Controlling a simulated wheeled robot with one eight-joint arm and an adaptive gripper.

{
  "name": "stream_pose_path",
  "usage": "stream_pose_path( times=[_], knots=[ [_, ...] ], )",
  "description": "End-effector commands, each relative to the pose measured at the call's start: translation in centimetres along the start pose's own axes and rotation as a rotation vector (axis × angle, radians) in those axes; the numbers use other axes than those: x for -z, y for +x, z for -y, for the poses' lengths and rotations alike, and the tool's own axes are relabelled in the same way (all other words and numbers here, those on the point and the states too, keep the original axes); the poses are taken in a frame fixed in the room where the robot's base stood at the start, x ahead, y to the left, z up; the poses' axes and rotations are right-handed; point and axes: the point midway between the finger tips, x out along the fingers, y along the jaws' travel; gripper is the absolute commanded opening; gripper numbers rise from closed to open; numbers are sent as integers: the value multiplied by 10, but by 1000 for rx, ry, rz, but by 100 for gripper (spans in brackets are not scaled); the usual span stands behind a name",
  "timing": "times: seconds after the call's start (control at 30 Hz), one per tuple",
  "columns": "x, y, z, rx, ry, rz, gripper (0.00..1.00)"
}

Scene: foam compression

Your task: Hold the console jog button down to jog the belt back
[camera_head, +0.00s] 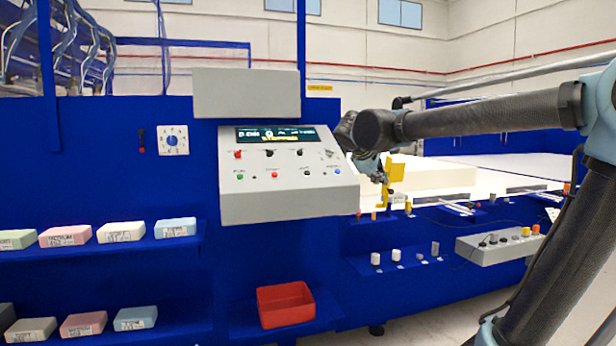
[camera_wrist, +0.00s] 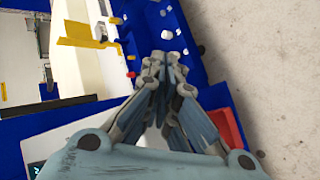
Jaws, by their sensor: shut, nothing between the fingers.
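The grey sloped console (camera_head: 290,200) stands at centre in the head view, with a lit screen (camera_head: 275,135), a row of knobs and a lower row of small buttons. Those include a green button (camera_head: 240,177), a red button (camera_head: 274,175) and a blue button (camera_head: 337,171). I cannot read which is the jog button. My gripper (camera_head: 381,178) is just right of the console, apart from its buttons, by a yellow bracket (camera_head: 397,172). In the wrist view my gripper (camera_wrist: 165,62) has its fingers together and empty. Part of the console (camera_wrist: 65,142) shows at lower left there.
A white foam block (camera_head: 440,178) lies on the belt behind my gripper. A grey box with several buttons (camera_head: 490,250) is at right. A red bin (camera_head: 285,304) sits below the console. Shelves at left hold foam samples (camera_head: 121,232). Small pegs (camera_head: 397,255) stand on a ledge.

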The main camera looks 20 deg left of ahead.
Motion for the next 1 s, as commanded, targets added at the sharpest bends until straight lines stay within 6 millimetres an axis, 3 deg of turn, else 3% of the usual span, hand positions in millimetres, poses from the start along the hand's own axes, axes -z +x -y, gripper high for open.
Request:
stream_pose_path(
  times=[0.03, 0.2, 0.4, 0.6, 1.0],
  knots=[
    [27, -13, -10, -36, -49, -25, 0],
    [104, -58, -36, -166, -195, -90, 0],
    [168, -104, -50, -281, -309, -142, 0],
    [193, -124, -53, -330, -353, -163, 0],
    [195, -125, -53, -334, -356, -164, 0]
  ],
)
